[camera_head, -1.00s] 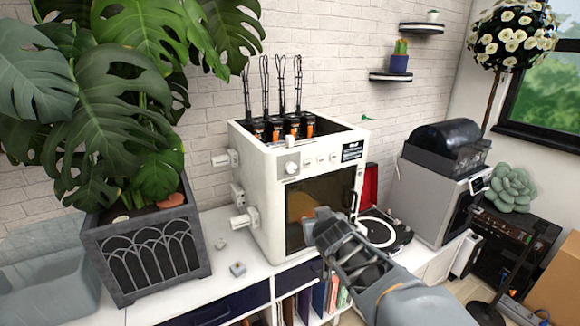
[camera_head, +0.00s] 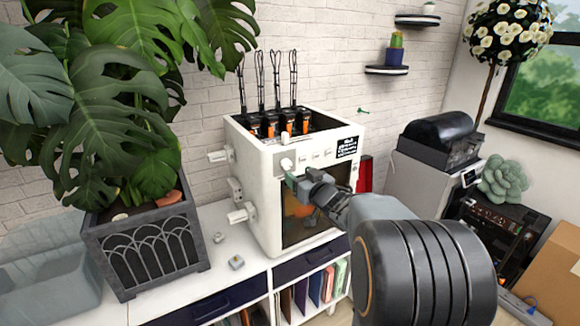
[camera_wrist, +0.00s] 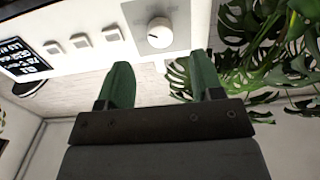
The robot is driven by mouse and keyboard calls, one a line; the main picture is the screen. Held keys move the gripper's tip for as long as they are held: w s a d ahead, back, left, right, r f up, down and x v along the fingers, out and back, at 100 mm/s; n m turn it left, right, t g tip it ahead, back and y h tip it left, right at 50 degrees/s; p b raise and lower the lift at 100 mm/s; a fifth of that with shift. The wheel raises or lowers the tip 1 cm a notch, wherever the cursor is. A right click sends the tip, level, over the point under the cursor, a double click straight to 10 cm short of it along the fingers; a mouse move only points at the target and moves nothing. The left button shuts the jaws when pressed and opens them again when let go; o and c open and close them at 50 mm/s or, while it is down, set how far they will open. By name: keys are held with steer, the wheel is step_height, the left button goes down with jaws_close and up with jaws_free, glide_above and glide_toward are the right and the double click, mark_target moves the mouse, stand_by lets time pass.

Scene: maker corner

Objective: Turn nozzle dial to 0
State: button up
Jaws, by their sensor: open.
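The nozzle dial is a round white knob (camera_head: 287,164) on the upper front of the white printer (camera_head: 262,205). In the wrist view the dial (camera_wrist: 160,33) shows a dark mark near its left side, and its scale is too faint to read. My gripper (camera_head: 291,179) is at the printer front, just below and right of the dial in the head view. In the wrist view its two green fingers (camera_wrist: 162,80) are apart with nothing between them, and the dial lies beyond the gap. I see no contact with the dial.
Square buttons (camera_wrist: 82,41) and a black label (camera_wrist: 20,56) sit beside the dial. A large potted plant (camera_head: 145,240) stands left of the printer. Two small loose parts (camera_head: 236,262) lie on the white cabinet top. A grey machine (camera_head: 420,185) stands to the right.

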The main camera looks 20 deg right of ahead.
mark_target(288, 166)
steer(key=shift+w+a+p, duration=0.2)
steer(key=shift+w+p, duration=0.05)
steer(key=shift+w, duration=1.3)
steer(key=shift+w+a+p, duration=0.15)
steer(key=shift+w+p, duration=0.1)
steer(key=shift+w, duration=1.25)
steer(key=c, duration=0.9)
